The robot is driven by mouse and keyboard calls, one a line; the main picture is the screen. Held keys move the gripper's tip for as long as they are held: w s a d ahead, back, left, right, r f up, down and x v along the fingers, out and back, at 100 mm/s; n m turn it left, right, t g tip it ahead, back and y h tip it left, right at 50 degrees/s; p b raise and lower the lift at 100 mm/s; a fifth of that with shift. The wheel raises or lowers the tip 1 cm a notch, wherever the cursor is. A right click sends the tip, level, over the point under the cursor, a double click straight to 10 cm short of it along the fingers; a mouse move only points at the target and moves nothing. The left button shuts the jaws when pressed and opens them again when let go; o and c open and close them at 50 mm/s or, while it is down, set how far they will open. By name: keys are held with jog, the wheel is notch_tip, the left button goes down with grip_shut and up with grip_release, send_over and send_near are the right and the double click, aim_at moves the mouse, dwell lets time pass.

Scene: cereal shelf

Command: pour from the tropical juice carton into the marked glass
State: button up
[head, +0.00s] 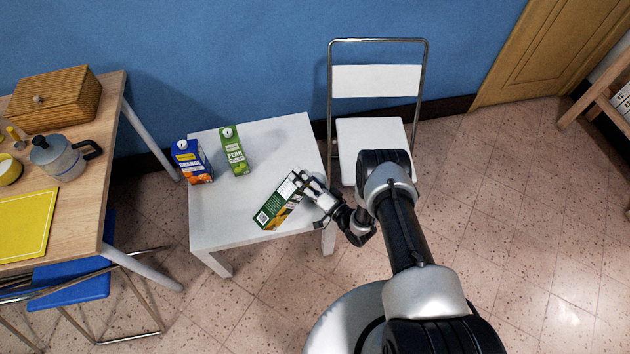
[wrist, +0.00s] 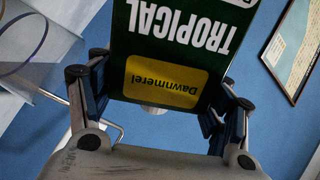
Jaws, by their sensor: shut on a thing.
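The tropical juice carton (head: 276,207) is dark green with a yellow label. It is tilted over the white table in the head view, and its printed name fills the top of the wrist view (wrist: 175,45). My gripper (head: 306,188) is shut on the carton, with a finger on each side of it in the wrist view (wrist: 160,105). A clear, curved shape with a purple-blue band (wrist: 38,42) shows at the left of the wrist view; it looks like part of a glass. I cannot make out the marked glass in the head view.
A blue orange-juice carton (head: 192,162) and a green pear carton (head: 235,152) stand at the back of the white table (head: 215,225). A white chair (head: 373,140) is behind right. A wooden table (head: 85,205) with a moka pot (head: 58,158) is at left.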

jog(key=shift+m, duration=1)
dwell(2.3)
jog(key=shift+w+d+r+m, duration=0.15)
jog(key=shift+r+m, duration=0.25)
jog(key=shift+m, duration=0.4)
dwell(2.2)
jog(key=shift+f+m, duration=0.1)
jog(key=shift+m, duration=0.2)
dwell(1.4)
